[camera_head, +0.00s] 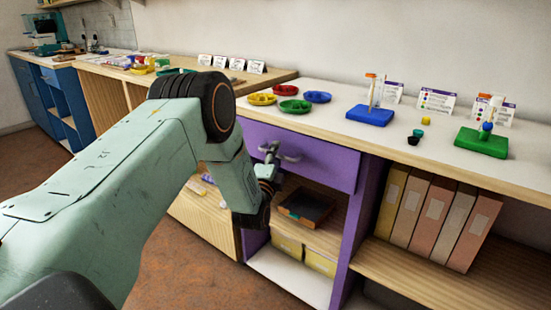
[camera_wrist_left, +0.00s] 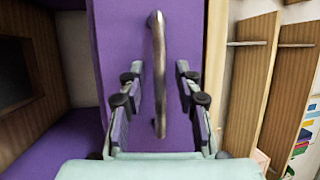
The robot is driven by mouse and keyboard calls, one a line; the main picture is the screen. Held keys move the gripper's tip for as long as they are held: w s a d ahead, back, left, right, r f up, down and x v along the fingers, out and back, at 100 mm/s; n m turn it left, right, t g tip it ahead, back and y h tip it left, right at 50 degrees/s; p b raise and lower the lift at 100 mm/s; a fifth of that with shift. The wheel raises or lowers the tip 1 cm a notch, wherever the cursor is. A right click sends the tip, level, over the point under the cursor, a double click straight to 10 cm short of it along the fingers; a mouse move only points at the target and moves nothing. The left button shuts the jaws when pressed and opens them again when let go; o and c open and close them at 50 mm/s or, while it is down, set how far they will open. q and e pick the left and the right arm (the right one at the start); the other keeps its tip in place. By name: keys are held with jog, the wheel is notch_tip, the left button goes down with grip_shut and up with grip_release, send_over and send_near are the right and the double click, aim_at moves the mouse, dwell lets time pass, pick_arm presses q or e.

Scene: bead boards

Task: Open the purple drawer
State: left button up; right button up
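The purple drawer (camera_head: 328,162) is under the pale worktop and its front looks flush with the cabinet. Its purple front (camera_wrist_left: 122,40) also fills the middle of the left wrist view. A metal bar handle (camera_wrist_left: 158,75) runs up and down in that view. My left gripper (camera_wrist_left: 160,92) is open, with one finger on each side of the handle and gaps visible on both sides. In the head view, my left gripper (camera_head: 270,166) is at the drawer front, partly hidden by my own wrist. My right gripper is not in view.
Coloured dishes (camera_head: 295,106), a blue peg board (camera_head: 369,115) and a green peg board (camera_head: 482,142) stand on the worktop (camera_head: 345,137). Below the drawer is an open shelf with a dark tray (camera_head: 305,208). Binders (camera_head: 433,212) stand on the shelf to the right.

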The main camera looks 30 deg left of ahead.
pick_arm(q)
jog(key=shift+c, duration=0.4)
grip_shut()
dwell(0.4)
